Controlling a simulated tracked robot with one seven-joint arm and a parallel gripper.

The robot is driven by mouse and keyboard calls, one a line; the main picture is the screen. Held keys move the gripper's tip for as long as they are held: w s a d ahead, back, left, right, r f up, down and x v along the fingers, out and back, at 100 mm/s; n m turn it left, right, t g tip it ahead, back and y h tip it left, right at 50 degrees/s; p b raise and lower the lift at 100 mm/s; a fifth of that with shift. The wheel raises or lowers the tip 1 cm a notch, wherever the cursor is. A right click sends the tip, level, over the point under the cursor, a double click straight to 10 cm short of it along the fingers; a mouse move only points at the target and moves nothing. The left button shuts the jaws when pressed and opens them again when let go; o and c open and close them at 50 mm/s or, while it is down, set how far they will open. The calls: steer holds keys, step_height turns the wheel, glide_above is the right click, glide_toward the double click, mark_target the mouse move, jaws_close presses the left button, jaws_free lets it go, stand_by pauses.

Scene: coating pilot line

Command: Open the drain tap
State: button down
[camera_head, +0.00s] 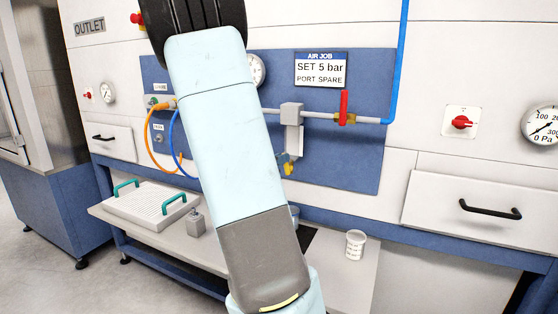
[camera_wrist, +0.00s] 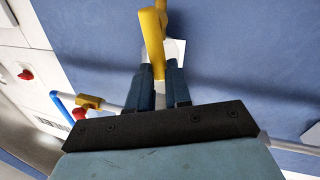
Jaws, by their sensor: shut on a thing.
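The yellow drain tap (camera_head: 288,168) hangs below the grey filter unit (camera_head: 292,115) on the blue panel, partly hidden by my arm in the head view. In the wrist view, the yellow tap (camera_wrist: 152,30) comes down from the top edge, with its lower end between my fingers. My gripper (camera_wrist: 160,68) is shut on this yellow part, with a finger on each side. How far the tap is turned cannot be told.
A red-handled valve (camera_head: 344,105) sits on the pipe to the right; it also shows in the wrist view (camera_wrist: 79,113). Below are a bench (camera_head: 325,275), a white cup (camera_head: 355,244), a small grey bottle (camera_head: 196,222) and a tray with green handles (camera_head: 150,206). Orange and blue hoses hang left.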

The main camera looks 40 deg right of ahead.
steer(key=shift+s+d+r+m+y, duration=0.15)
steer(key=shift+s+m, duration=0.1)
steer(key=shift+m, duration=0.3)
steer(key=shift+s+d+f+m+y, duration=0.1)
steer(key=shift+s+m+y, duration=0.1)
steer(key=shift+m, duration=0.35)
steer(key=c, duration=1.1)
jaws_free()
steer(key=shift+o, duration=0.2)
steer(key=shift+a, duration=0.1)
steer(key=s+a, duration=0.2)
steer(key=a, duration=1.1)
steer(key=shift+a+r, duration=0.3)
steer(key=shift+r, duration=0.1)
steer(key=shift+w, duration=0.1)
